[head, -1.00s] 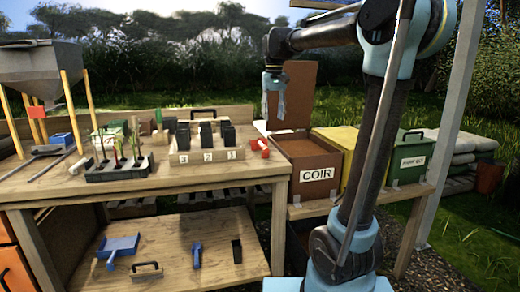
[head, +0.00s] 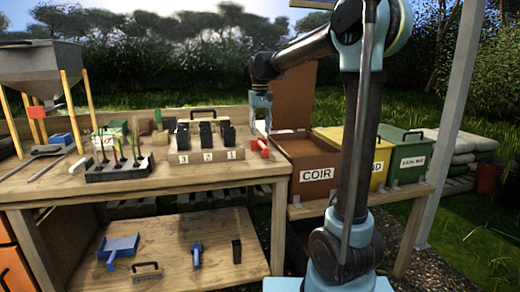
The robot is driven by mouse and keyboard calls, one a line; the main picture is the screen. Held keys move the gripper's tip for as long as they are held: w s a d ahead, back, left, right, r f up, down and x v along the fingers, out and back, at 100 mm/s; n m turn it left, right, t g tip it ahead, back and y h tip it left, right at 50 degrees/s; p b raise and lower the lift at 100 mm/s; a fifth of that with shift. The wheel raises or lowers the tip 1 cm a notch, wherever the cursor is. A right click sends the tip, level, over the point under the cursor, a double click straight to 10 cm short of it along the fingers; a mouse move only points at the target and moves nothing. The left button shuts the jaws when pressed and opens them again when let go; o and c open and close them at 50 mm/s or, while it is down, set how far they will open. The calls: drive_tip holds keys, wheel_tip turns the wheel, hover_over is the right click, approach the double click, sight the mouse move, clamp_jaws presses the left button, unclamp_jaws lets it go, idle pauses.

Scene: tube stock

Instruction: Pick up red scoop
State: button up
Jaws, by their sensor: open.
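The red scoop (head: 260,146) lies on the right end of the wooden bench top, between the numbered wooden rack and the COIR bin. My gripper (head: 261,126) hangs pointing down just above and behind the scoop, close to its upper end. The jaws are open and hold nothing. From this angle I cannot tell whether a finger touches the scoop. My arm comes in from the right, over the bins.
The numbered rack (head: 205,152) with black pots stands left of the scoop. The brown COIR bin (head: 312,165), its lid raised, stands close on the right. A yellow bin (head: 381,162) and green bin (head: 412,155) stand farther right. A black tray (head: 120,168) with seedlings is at left.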

sight(261, 143)
drive_tip(key=shift+s+d+f, duration=0.1)
drive_tip(key=shift+s+f, duration=0.05)
drive_tip(key=shift+f, duration=1.85)
drive_tip(key=shift+s+d+f, duration=0.1)
drive_tip(key=shift+f, duration=1.85)
clamp_jaws()
